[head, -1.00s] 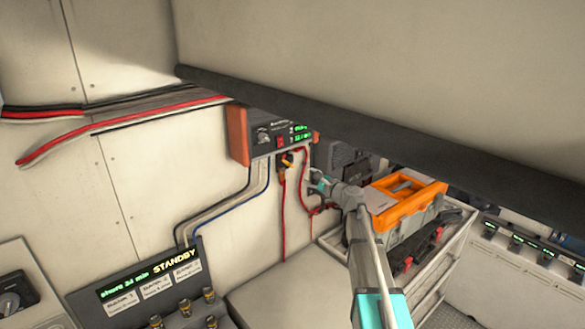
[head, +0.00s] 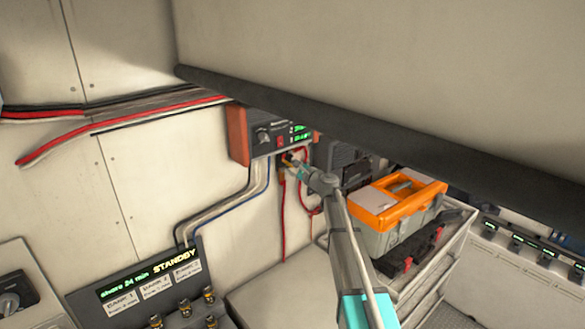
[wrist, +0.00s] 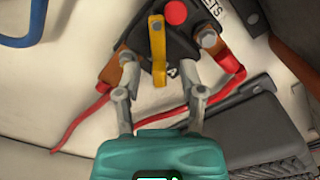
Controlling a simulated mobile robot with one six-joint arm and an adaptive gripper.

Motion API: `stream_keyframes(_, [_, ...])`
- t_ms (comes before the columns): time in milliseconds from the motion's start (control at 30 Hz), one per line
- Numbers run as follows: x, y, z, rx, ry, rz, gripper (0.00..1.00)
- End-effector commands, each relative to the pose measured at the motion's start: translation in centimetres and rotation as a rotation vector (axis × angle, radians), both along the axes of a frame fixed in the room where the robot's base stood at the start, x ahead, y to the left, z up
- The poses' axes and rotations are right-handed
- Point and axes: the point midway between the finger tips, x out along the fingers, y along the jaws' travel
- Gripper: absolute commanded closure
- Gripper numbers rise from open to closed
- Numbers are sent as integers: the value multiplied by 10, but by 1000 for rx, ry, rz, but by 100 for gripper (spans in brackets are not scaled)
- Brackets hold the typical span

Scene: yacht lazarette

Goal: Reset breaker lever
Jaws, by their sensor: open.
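The yellow breaker lever (wrist: 158,52) shows in the wrist view on a black breaker body (wrist: 180,45) with a red round button (wrist: 176,12). My gripper (wrist: 168,50) is open, with one finger on each side of the lever and gaps between. I cannot tell how deep the fingertips reach beside it. In the head view my gripper (head: 296,167) is at the breaker under the wall panel, and its wrist hides part of it. A bit of the yellow lever (head: 287,161) shows there.
A black control panel (head: 275,136) with green readouts sits just above the breaker. Red cables (head: 284,215) hang beside and below it. An orange-topped toolbox (head: 395,205) stands close right of my arm. A dark-edged overhang (head: 330,125) crosses above.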

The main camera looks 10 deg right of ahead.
Motion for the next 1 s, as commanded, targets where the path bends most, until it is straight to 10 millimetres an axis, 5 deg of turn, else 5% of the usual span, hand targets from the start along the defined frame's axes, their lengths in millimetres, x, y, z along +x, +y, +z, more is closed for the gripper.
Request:
stream_keyframes(167, [0, 0, 0, 0, 0, 0, 49])
stream_keyframes(433, [0, 0, 0, 0, 0, 0, 99])
stream_keyframes(1000, [1, -1, 2, -46, -27, 0, 100])
